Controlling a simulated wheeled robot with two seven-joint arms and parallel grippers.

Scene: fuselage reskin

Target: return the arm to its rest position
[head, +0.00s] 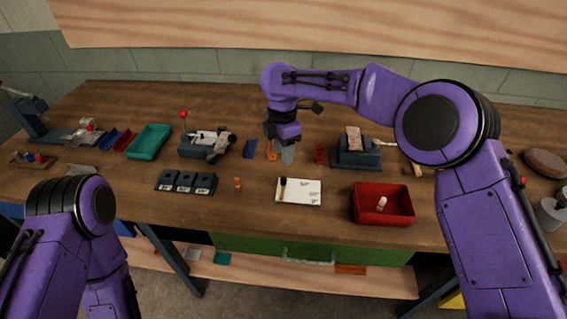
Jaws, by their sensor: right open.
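My right arm reaches in from the right, over the workbench (330,222), with its elbow raised. Its gripper (284,150) points down over the middle of the bench and is open. A pale grey shape just under the gripper is too small to identify. An orange item (271,151) stands just left of the gripper and a small red item (320,154) to its right. My left arm is folded low at the left, in front of the bench; its gripper is out of view.
A red bin (384,216) holding a small white item, a white card (313,192) and a dark three-part block (186,190) lie near the front. A vise (207,144) and a teal tray (149,142) stand left. A grey block stand (356,160) is right of the gripper.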

